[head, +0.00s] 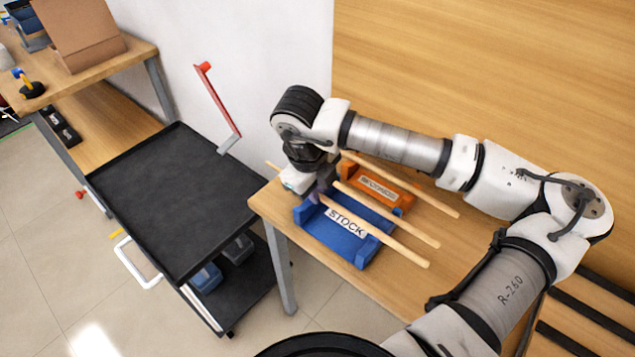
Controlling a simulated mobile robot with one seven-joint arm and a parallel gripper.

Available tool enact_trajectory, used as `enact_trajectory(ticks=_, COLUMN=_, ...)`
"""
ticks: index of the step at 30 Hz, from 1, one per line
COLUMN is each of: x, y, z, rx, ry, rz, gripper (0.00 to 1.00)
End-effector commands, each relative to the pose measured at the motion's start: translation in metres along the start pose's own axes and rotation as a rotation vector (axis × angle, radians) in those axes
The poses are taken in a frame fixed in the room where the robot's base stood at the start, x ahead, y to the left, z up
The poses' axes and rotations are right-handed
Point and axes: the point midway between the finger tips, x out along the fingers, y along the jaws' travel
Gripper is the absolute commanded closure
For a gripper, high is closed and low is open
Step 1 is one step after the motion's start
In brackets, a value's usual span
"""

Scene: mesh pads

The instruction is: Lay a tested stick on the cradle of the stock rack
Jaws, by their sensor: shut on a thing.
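My gripper (318,192) is over the left end of the blue rack labelled STOCK (350,245). It is shut on the front wooden stick (385,238), which runs lengthwise above the blue rack and sticks out past both ends. I cannot tell whether this stick touches the cradle. A second stick (400,222) lies along the far side of the blue rack, its left end hidden behind my gripper. A third stick (425,197) lies along the orange rack (400,200) behind, whose label is hard to read. The fingertips are partly hidden.
The racks stand on a wooden table (268,208) against a wood panel wall. A wooden bench (110,57) with a cardboard box (80,30) is at the far left.

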Motion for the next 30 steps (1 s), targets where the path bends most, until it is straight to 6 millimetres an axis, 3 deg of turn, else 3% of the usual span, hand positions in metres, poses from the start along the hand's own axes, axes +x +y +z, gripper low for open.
enact_trajectory(ticks=15, x=0.051, y=0.011, z=0.000, rx=0.000, ry=0.000, rz=0.000, gripper=1.00)
enact_trajectory(ticks=29, x=0.054, y=0.011, z=0.000, rx=0.000, ry=0.000, rz=0.000, gripper=1.00)
enact_trajectory(ticks=30, x=0.054, y=0.011, z=0.000, rx=0.000, ry=0.000, rz=0.000, gripper=0.82)
